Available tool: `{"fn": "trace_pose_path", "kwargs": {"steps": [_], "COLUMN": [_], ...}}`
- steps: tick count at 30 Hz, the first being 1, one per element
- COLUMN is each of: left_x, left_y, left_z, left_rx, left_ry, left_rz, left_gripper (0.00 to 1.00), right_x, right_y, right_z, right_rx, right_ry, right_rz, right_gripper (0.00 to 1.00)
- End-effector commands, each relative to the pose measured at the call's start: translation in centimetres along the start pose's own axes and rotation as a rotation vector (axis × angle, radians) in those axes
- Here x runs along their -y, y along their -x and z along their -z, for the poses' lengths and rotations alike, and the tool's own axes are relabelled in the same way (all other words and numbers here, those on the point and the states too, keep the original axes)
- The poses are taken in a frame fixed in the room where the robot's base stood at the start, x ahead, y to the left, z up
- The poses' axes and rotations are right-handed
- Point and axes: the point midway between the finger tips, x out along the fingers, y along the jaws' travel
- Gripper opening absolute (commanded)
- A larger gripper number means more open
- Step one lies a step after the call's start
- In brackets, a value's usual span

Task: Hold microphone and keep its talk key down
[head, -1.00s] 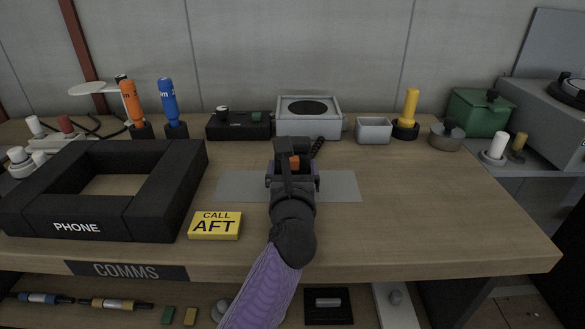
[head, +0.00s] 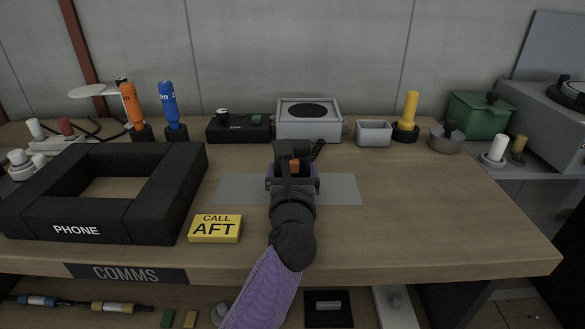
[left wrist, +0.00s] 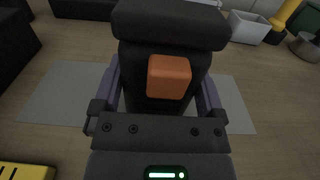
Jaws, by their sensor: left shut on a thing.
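The microphone (left wrist: 170,28) is a dark block with an orange talk key (left wrist: 169,77) on the side facing the left wrist camera. In the head view the orange key (head: 294,166) shows between the fingers of my left gripper (head: 293,182). The gripper is shut on the microphone, with a purple-grey finger on each side of its body. It is over the grey mat (head: 341,188). A dark coiled cord (head: 317,150) shows behind it. I cannot tell whether the key is pressed in. My right gripper is not in view.
A black frame marked PHONE (head: 75,231) stands at the left, with a yellow CALL AFT block (head: 215,228) beside it. A grey speaker box (head: 309,129), a small grey bin (head: 373,134) and several other items line the back. The table right of the mat is clear.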

Motion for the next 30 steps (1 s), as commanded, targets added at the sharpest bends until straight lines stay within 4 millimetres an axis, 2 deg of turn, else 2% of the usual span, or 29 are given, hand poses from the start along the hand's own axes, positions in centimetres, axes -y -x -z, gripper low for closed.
{"fn": "trace_pose_path", "kwargs": {"steps": [17, 30], "left_x": [0.00, 0.00], "left_y": [0.01, 0.01], "left_z": [0.13, 0.13], "left_rx": [-0.003, -0.003], "left_ry": [0.000, 0.000], "left_rz": [0.000, 0.000], "left_gripper": [0.04, 0.04], "right_x": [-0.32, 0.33], "right_y": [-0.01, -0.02], "right_z": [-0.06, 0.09], "right_rx": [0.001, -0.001], "right_ry": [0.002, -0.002], "right_rz": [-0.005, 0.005], "right_gripper": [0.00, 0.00]}}
